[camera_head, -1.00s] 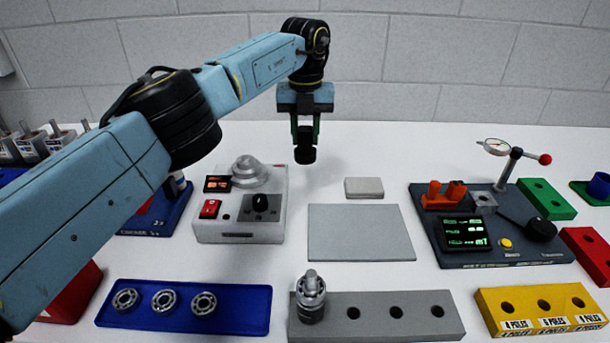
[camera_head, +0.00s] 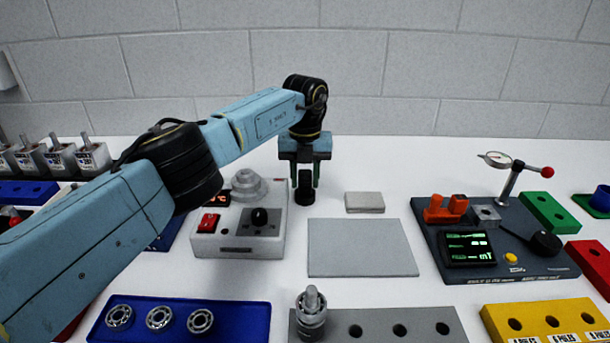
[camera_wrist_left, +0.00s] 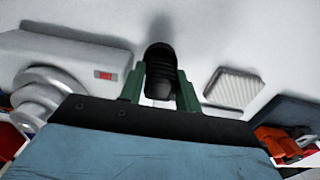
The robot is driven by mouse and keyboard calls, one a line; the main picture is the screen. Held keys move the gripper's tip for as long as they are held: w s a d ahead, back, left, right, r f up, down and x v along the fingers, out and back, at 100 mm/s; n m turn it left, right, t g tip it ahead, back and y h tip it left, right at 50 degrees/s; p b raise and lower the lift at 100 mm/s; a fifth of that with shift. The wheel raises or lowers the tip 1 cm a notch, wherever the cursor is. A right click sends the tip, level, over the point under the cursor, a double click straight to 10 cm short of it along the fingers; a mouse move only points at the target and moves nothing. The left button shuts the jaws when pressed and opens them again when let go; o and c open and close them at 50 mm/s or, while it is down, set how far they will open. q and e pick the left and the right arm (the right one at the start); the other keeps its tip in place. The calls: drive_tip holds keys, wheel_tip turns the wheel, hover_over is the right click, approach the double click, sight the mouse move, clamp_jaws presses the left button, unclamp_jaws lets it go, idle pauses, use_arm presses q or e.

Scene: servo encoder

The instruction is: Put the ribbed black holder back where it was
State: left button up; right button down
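My left gripper (camera_head: 305,186) points down behind the right end of the white control box (camera_head: 240,226). Its green fingers stand on both sides of the black holder (camera_head: 305,193), and it appears shut on it. In the left wrist view the ribbed black holder (camera_wrist_left: 160,68) sits between the fingertips (camera_wrist_left: 161,85), with a shadow on the table beyond. The holder is low over the white table; I cannot tell if its base touches. My right gripper is not in view.
A small light block (camera_head: 364,202) and a flat grey plate (camera_head: 361,247) lie to the right. A dark gauge station (camera_head: 520,262) is farther right. A blue bearing tray (camera_head: 180,335) and grey holed block (camera_head: 375,333) are in front. Bare table surrounds the holder's right side.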

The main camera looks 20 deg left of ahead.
sight(305, 172)
use_arm(q)
drive_tip(key=shift+r, duration=0.15)
